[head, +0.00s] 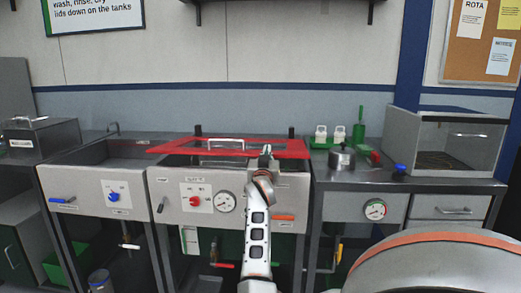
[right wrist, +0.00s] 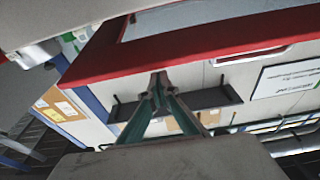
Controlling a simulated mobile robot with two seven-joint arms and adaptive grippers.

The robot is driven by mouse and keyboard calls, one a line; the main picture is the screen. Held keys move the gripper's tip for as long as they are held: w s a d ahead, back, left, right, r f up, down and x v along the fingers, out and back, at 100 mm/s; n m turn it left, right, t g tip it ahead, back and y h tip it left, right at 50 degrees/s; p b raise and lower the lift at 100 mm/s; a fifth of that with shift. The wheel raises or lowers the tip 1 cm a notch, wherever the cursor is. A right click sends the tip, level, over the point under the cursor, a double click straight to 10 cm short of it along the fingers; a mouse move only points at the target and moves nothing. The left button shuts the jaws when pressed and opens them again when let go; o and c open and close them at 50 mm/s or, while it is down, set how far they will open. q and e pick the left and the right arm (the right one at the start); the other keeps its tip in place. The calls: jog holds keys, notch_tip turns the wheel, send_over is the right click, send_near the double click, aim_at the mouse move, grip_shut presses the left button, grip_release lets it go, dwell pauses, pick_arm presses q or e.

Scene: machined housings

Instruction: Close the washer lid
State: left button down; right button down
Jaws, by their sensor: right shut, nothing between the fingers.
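The washer (head: 225,205) is the middle steel tank unit, with a red knob and a round gauge on its front. My right gripper (head: 265,151) is shut and empty at the lid's front edge, right of the middle. In the right wrist view the shut fingertips (right wrist: 158,80) are close below the red frame (right wrist: 190,47); contact is unclear. My left gripper is out of view.
Left of the washer is an open sink tank (head: 85,195) with a blue knob. A wall shelf (head: 285,3) hangs above.

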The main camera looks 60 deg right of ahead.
pick_arm(q)
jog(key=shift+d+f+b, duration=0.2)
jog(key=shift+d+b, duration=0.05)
jog(key=shift+b, duration=0.4)
pick_arm(e)
jog(key=shift+s+a+f+h, duration=0.1)
jog(key=shift+f+h, duration=0.05)
jog(key=shift+f, duration=0.45)
jog(key=shift+a+f+h, duration=0.1)
jog(key=shift+f+h, duration=0.05)
jog(key=shift+f, duration=0.45)
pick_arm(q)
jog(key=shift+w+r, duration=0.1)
pick_arm(e)
jog(key=shift+r, duration=0.15)
